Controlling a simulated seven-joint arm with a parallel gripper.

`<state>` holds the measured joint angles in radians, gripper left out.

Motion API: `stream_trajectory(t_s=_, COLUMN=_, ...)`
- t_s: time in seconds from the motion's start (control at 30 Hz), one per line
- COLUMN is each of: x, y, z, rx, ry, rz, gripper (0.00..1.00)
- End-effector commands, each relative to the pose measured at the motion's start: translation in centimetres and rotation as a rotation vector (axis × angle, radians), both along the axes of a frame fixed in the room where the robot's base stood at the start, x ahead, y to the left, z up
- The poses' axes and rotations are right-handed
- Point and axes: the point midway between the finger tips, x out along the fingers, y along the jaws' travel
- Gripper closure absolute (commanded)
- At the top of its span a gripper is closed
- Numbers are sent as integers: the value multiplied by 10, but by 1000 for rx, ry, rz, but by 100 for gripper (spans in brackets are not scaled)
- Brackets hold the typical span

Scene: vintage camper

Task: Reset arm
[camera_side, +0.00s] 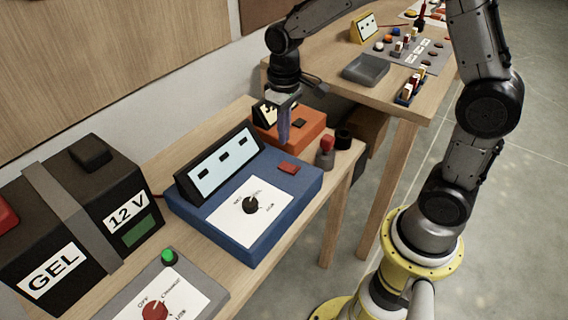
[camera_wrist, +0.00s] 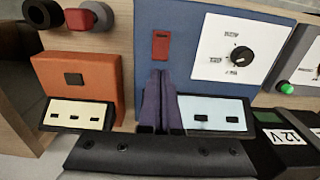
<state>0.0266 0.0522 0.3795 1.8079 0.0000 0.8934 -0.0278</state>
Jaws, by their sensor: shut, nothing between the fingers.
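My arm reaches in from the right in the side view. My gripper (camera_side: 284,131) points down above the work table, close to the orange box (camera_side: 309,128) and the back right of the blue device (camera_side: 277,213). Its purple fingers are together with nothing between them. In the wrist view my gripper (camera_wrist: 158,80) shows over the blue device (camera_wrist: 180,38), beside its display (camera_wrist: 211,118). The orange box (camera_wrist: 88,75) is to the left of the fingers there. I cannot tell whether the fingertips touch anything.
A black battery box (camera_side: 95,200) labelled GEL and 12 V stands at left. A panel with a red knob (camera_side: 155,309) and green button is in front. A red-topped post (camera_side: 326,146) stands near the orange box. A second table behind holds a grey tray (camera_side: 366,70) and small parts.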

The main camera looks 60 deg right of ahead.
Motion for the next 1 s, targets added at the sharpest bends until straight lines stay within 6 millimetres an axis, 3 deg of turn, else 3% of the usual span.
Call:
stream_trajectory(t_s=0.17, x=-6, y=2, z=50, rx=-3, ry=-128, rz=6, gripper=100)
stream_trajectory(t_s=0.3, x=-40, y=5, z=98, rx=-5, ry=-255, rz=10, gripper=100)
stream_trajectory(t_s=0.5, x=-108, y=8, z=136, rx=-5, ry=-410, rz=12, gripper=100)
stream_trajectory(t_s=0.63, x=-150, y=9, z=139, rx=-4, ry=-484, rz=10, gripper=100)
stream_trajectory(t_s=0.8, x=-187, y=10, z=124, rx=-1, ry=-517, rz=6, gripper=100)
stream_trajectory(t_s=1.0, x=-197, y=10, z=109, rx=1, ry=-482, rz=0, gripper=100)
